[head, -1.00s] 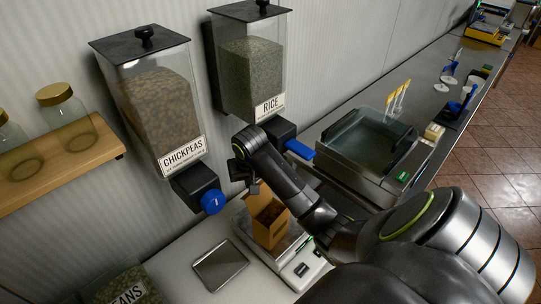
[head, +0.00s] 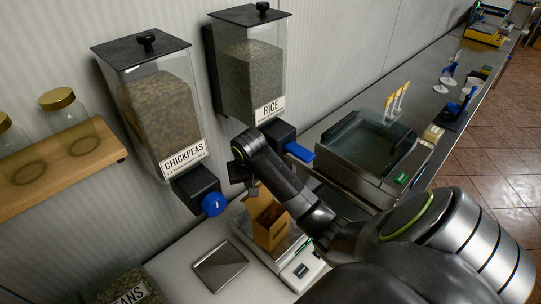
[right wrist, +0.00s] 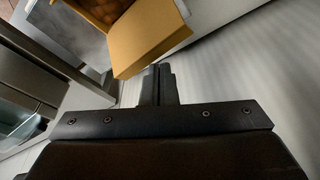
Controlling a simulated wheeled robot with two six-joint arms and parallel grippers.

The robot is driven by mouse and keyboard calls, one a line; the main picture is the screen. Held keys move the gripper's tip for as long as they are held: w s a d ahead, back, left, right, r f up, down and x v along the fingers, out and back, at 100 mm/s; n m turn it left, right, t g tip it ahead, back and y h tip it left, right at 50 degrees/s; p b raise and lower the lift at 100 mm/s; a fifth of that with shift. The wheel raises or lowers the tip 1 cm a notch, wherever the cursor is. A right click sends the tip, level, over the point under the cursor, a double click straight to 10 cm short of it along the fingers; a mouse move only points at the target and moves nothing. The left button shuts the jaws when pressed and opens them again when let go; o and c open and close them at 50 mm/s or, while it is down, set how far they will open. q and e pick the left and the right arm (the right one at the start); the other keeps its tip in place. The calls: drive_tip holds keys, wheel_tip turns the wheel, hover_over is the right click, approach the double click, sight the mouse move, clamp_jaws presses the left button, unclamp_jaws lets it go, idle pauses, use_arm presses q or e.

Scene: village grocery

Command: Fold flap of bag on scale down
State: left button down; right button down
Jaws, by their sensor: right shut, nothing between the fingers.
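The open brown paper bag (head: 268,234) stands upright on the scale (head: 292,262), with dark contents inside. Its tan flap (right wrist: 150,38) sticks out from the bag's opening toward my right gripper in the right wrist view. In the head view the flap rises at the bag's back, partly hidden by my arm. My right gripper (head: 246,182) is behind and above the bag, on the wall side. Its fingers (right wrist: 158,80) are shut and empty, with the tips close to the flap's edge; I cannot tell whether they touch. My left gripper is not in view.
The chickpeas dispenser (head: 160,105) and rice dispenser (head: 252,70) hang on the wall close to my right gripper. A flat metal tray (head: 220,266) lies left of the scale. A larger glass-sided unit (head: 370,150) stands to the right. Bare counter lies around the tray.

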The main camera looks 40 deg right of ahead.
drive_tip(key=shift+s+f, duration=0.1)
drive_tip(key=shift+f, duration=0.5)
